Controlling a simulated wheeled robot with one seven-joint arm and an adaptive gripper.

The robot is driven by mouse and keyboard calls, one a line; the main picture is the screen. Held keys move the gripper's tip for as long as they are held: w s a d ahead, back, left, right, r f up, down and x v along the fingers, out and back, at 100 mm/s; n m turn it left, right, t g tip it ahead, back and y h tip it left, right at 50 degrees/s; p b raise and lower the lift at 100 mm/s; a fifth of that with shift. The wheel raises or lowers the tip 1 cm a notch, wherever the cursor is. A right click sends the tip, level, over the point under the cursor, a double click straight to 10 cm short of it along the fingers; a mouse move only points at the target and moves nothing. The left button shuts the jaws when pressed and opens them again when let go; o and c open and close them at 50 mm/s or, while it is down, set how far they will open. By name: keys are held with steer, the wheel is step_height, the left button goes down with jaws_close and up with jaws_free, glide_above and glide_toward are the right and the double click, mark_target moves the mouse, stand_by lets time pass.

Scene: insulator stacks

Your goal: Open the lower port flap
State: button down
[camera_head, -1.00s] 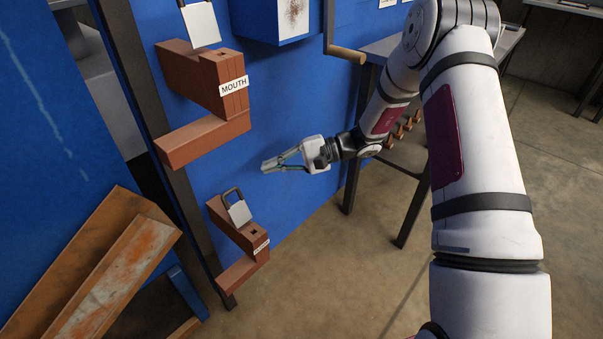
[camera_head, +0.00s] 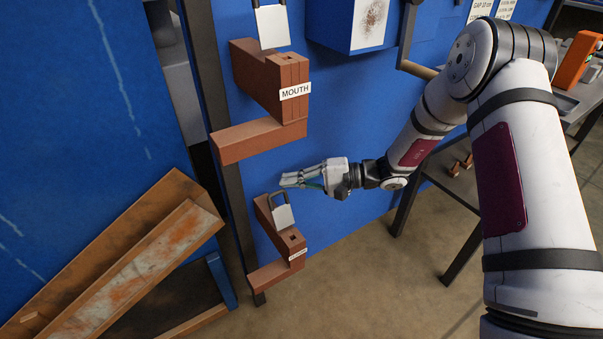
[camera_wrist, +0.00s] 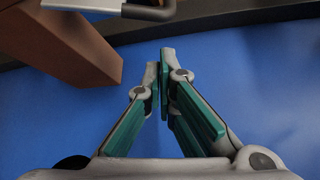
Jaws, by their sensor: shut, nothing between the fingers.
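The lower port (camera_head: 278,238) is a small brown block assembly low on the blue wall, with a small white label too small to read. A pale plate (camera_head: 283,216), which looks like its flap, stands tilted on top with a dark looped handle (camera_head: 271,200). My gripper (camera_head: 284,181) is shut and empty, just above the handle and beside the wall; I cannot tell if they touch. In the wrist view the fingertips (camera_wrist: 161,60) are together over blue wall. A brown block (camera_wrist: 80,50) and a grey handle-like bar (camera_wrist: 125,9) lie beyond them, upper left.
A larger brown port (camera_head: 272,85) labelled MOUTH hangs above, its ledge (camera_head: 258,140) jutting out. A dark post (camera_head: 222,130) stands left of the ports. Rusty channels (camera_head: 130,265) lie lower left. A bench (camera_head: 470,195) stands right. Floor below is clear.

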steer(key=shift+s+d+r+p, duration=0.1)
steer(key=shift+s+r+p, duration=0.1)
steer(key=shift+s, duration=0.3)
steer(key=shift+s+d+r+p, duration=0.1)
steer(key=shift+s+p, duration=0.05)
steer(key=shift+s, duration=0.3)
steer(key=shift+f, duration=0.1)
steer(key=shift+s+d+r+n+y+b, duration=0.2)
steer(key=shift+s+d+r+n+b, duration=0.1)
steer(key=shift+s+b, duration=0.15)
steer(key=shift+s+d+r+n+y+b, duration=0.2)
steer(key=shift+s+r+b, duration=0.05)
steer(key=shift+s+b, duration=0.2)
steer(key=shift+w, duration=0.1)
